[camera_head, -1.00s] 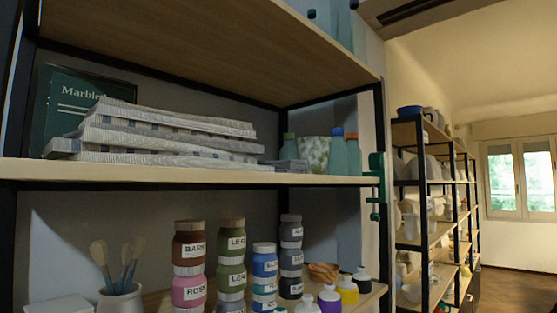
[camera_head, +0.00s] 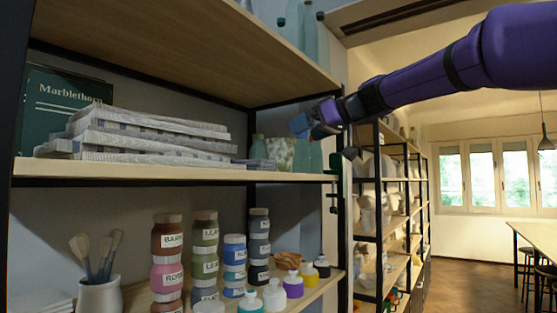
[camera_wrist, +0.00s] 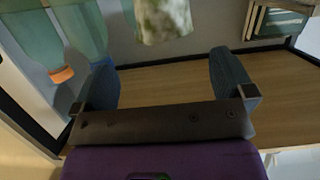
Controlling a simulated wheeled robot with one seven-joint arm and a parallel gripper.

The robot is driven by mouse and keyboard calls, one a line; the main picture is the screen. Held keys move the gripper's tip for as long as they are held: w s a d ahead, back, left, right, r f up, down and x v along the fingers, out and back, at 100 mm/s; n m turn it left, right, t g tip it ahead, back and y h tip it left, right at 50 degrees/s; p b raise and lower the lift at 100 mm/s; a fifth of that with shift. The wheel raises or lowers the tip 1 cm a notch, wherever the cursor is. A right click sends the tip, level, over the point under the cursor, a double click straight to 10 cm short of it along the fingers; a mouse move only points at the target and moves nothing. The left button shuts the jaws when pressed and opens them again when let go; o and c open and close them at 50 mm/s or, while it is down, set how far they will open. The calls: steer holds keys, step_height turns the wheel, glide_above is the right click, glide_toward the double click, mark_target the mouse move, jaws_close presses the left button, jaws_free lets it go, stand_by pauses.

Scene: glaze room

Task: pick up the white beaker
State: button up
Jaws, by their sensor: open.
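A whitish vessel with green mottling (camera_head: 281,152), shaped like a beaker, stands on the middle shelf board near its right end. It also shows at the top of the wrist view (camera_wrist: 163,20), where its upper part is cut off. No plain white beaker shows on this board. My gripper (camera_head: 312,124) reaches in from the right, in front of the vessel's top right. In the wrist view my gripper (camera_wrist: 168,80) is open and empty, with the vessel beyond the gap between the fingers.
Green bottles (camera_head: 308,154) stand just right of the vessel; one orange cap (camera_wrist: 62,74) is close to the left finger. Stacked cloth-like sheets (camera_head: 145,137) lie left. A green clamp (camera_head: 335,190) grips the board's right end. Jars (camera_head: 168,240) and a white brush pot (camera_head: 100,295) stand below.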

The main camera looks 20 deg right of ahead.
mark_target(279, 144)
steer(key=x, duration=0.4)
steer(key=shift+f, duration=0.1)
steer(key=x, duration=0.5)
steer(key=shift+s+a+f, duration=0.15)
steer(key=shift+a+f, duration=0.05)
steer(key=shift+a, duration=0.05)
steer(key=c, duration=0.9)
